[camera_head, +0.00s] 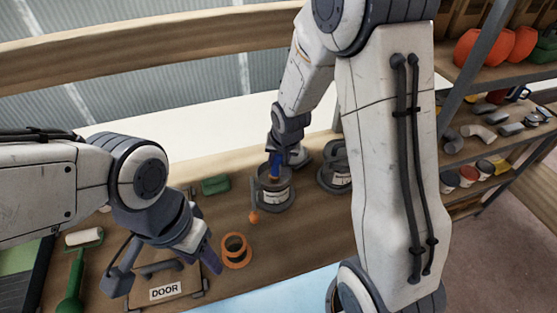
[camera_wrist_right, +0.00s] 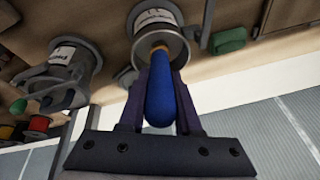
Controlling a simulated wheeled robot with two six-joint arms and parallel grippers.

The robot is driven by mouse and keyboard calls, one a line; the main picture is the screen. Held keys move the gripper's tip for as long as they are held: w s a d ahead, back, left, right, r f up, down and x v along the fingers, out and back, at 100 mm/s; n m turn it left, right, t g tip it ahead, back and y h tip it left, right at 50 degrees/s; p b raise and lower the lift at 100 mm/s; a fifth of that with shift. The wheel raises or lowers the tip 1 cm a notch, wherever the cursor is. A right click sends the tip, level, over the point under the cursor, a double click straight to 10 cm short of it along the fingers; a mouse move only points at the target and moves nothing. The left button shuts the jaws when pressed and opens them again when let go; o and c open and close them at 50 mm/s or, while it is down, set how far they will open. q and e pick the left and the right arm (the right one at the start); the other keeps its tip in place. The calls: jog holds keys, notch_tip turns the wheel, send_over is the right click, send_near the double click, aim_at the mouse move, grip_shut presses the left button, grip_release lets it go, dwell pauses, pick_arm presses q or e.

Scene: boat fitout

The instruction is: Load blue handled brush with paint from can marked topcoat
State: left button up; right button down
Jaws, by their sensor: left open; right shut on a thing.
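The blue-handled brush (camera_wrist_right: 160,95) is upright in my right gripper (camera_wrist_right: 160,90), which is shut on its handle. In the head view the blue handle (camera_head: 275,166) stands over the mouth of a grey can (camera_head: 276,196) with a white label. The brush's lower end is hidden in or behind the can's rim, so its depth is unclear. The can also shows in the right wrist view (camera_wrist_right: 174,45). Its label is too small to read. A second labelled can (camera_head: 337,178) stands to its right. My left gripper (camera_head: 163,277) is open and empty above the bench front.
An orange ring-shaped item (camera_head: 236,250), a green block (camera_head: 215,185) and a case marked DOOR (camera_head: 165,291) lie on the bench (camera_head: 310,215). A green-handled roller (camera_head: 75,275) is at the left. Shelves (camera_head: 490,120) with pots and fittings stand at the right.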

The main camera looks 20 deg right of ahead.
dwell(0.3)
notch_tip(320, 180, up, 7)
jog(key=p, duration=0.6)
dwell(0.8)
